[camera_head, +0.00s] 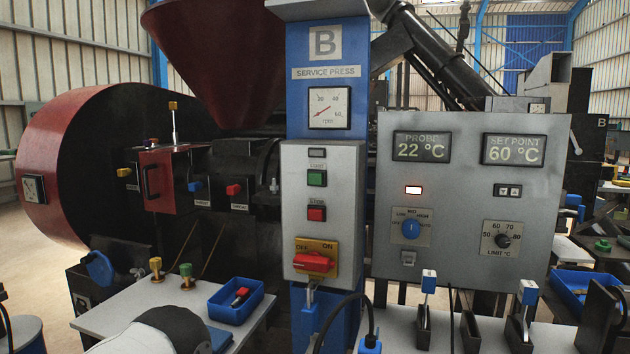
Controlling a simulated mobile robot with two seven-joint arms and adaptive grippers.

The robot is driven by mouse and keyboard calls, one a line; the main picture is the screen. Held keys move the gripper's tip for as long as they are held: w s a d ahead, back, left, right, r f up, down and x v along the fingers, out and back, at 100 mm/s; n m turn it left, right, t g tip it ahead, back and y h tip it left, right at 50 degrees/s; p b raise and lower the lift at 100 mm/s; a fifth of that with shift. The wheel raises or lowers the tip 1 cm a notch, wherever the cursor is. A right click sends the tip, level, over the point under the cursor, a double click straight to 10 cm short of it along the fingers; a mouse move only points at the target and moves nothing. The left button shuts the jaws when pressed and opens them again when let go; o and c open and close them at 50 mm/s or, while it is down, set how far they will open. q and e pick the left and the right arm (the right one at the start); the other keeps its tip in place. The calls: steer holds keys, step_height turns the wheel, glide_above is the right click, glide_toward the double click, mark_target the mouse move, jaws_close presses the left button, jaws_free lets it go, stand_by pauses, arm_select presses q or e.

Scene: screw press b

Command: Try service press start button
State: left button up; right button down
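The service press column (297,105) is blue and carries a "B" sign and a "SERVICE PRESS" label. A grey control box (346,190) is mounted on it. The box has a green button (317,178) under a small, hard-to-read label, and a red button (316,214) below it. Under these, a red rotary handle (312,263) lies roughly horizontal on a yellow plate. The rpm gauge (329,108) has its red needle at the lower left. No gripper fingers show; a white and black rounded part of my arm is at the bottom left. Nothing touches the buttons.
A grey panel (390,190) at right shows probe 22 °C and set point 60 °C, with a lit lamp (413,190). A blue tray (226,313) stands on the left bench. A black cable rises before the column's foot. The space before the buttons looks clear.

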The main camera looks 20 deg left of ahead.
arm_select(q)
jaws_close()
steer(key=shift+w, duration=0.1)
stand_by(1.1)
